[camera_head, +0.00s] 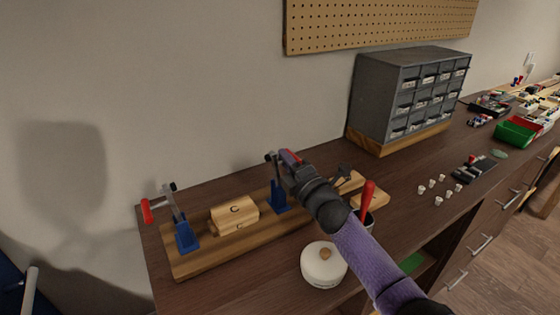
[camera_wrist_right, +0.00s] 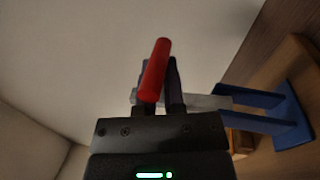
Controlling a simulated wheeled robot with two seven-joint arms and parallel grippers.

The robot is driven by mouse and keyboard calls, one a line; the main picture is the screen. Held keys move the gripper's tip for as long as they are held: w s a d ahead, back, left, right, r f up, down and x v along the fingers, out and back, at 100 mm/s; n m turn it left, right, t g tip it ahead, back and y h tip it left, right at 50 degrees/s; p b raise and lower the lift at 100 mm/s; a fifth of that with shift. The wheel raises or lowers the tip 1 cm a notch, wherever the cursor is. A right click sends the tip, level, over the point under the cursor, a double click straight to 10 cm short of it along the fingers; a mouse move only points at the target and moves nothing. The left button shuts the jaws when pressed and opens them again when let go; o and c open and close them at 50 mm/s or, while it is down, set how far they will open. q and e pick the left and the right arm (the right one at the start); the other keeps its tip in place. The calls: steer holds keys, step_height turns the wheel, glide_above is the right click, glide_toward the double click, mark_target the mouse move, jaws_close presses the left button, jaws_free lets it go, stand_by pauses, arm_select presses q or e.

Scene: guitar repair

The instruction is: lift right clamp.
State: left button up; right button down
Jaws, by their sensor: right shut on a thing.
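The right clamp (camera_head: 278,196) has a blue base and stands on a wooden board (camera_head: 190,266). Its red handle (camera_wrist_right: 155,72) is between the fingers of my right gripper (camera_wrist_right: 159,95), which is shut on it. In the head view my right gripper (camera_head: 290,170) is at the top of this clamp and hides part of it. The left clamp (camera_head: 186,236), with a blue base and a red handle (camera_head: 147,211), stands at the board's left end. A wooden block marked C (camera_head: 235,212) sits on the board between the clamps. My left gripper is not in view.
A white lidded pot (camera_head: 323,265) and a red-handled tool (camera_head: 367,195) are near my right forearm. A grey drawer cabinet (camera_head: 400,95) stands behind on the bench. Several small white pieces (camera_head: 438,201) lie to the right. The wall is close behind the board.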

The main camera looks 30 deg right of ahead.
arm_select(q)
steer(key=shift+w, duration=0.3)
arm_select(e)
steer(key=shift+d+f+m+h, duration=0.15)
steer(key=shift+d+m+h, duration=0.15)
steer(key=shift+m, duration=0.55)
steer(key=shift+d+f+m+h, duration=0.2)
steer(key=shift+d+m, duration=0.2)
steer(key=shift+m, duration=0.45)
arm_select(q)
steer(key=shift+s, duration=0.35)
arm_select(e)
steer(key=c, duration=0.8)
jaws_free()
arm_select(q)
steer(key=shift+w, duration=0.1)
arm_select(e)
steer(key=shift+r, duration=0.1)
